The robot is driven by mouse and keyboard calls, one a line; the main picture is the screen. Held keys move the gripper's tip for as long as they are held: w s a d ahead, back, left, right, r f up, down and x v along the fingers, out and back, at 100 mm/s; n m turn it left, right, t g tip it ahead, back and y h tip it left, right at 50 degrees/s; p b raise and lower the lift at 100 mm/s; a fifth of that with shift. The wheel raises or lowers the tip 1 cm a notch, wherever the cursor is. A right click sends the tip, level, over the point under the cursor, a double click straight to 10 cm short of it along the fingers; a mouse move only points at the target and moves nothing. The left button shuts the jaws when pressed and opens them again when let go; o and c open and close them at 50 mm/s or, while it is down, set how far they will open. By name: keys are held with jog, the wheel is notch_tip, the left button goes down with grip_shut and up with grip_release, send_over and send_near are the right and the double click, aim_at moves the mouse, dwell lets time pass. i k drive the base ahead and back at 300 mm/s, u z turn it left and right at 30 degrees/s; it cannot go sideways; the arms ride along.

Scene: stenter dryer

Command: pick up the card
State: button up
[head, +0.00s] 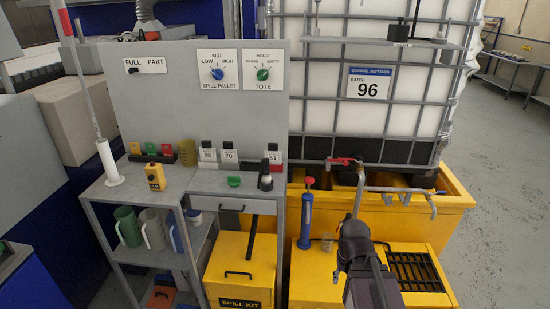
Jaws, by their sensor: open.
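Several small white cards stand along the back of the grey bench: one that seems to read 96 (208,155), one marked 70 (229,156) and one marked 51 (273,158) with a red edge. Black pieces sit at their tops. Which one is the task's card, I cannot tell. Green, yellow and red tabs (151,150) stand in a dark rack to the left. My gripper (350,228) is at lower right, over the yellow pallet and apart from the cards. It is open; its fingertips are hard to make out.
The grey panel (190,105) with two dials rises behind the bench. A black-topped bottle (265,176) stands before card 51, and a green knob (234,181) is nearby. A yellow box (159,177) is farther left. The tote (370,85) and grey pipes stand near my gripper.

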aim_at(274, 156)
jog(key=u, duration=0.05)
jog(key=i, duration=0.95)
jog(key=z, duration=0.05)
